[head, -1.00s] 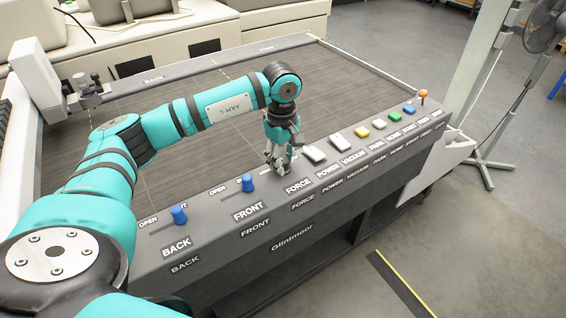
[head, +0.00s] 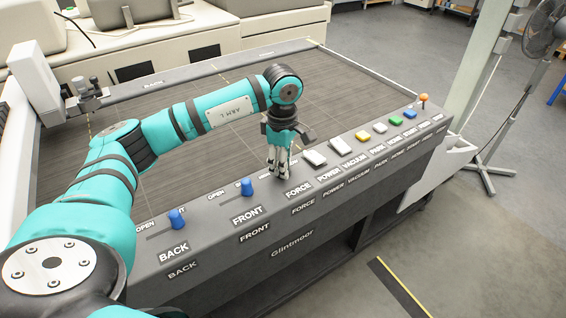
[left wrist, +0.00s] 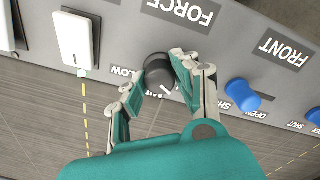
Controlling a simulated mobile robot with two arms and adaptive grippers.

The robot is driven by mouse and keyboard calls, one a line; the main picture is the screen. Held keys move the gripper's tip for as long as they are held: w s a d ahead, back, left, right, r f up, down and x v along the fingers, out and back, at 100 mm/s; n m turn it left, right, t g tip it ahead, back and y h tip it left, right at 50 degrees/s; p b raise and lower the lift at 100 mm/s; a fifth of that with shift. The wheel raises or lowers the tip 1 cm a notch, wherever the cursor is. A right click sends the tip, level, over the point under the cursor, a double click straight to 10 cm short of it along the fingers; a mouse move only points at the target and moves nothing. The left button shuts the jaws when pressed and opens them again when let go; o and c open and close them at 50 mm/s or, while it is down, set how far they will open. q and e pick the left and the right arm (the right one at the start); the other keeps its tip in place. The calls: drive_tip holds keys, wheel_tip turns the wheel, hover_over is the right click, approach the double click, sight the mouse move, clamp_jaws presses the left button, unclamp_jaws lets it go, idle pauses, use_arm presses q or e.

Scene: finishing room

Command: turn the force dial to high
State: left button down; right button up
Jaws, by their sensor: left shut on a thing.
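My left gripper (head: 277,170) points down at the console's front strip, just behind the FORCE label (head: 298,188). In the left wrist view its two fingers (left wrist: 159,73) are shut on the round black force dial (left wrist: 157,70), one on each side. A white pointer mark shows on the dial's lower right edge. The word LOW (left wrist: 122,72) is printed at the dial's left; other lettering below the dial is partly hidden by a finger. In the head view the fingers hide the dial. My right gripper is not in view.
Blue BACK (head: 177,219) and FRONT (head: 247,187) slider knobs stand to the left. A white POWER switch (head: 314,158) and a VACUUM switch (head: 340,145) are close on the right, then coloured buttons. The dark slatted bed (head: 200,160) behind is clear.

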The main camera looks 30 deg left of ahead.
use_arm(q)
drive_tip(key=c, duration=1)
unclamp_jaws()
drive_tip(key=shift+r, duration=0.1)
wheel_tip(320, 180, up, 12)
drive_tip(key=shift+s+f, duration=0.1)
drive_tip(key=shift+s, duration=0.05)
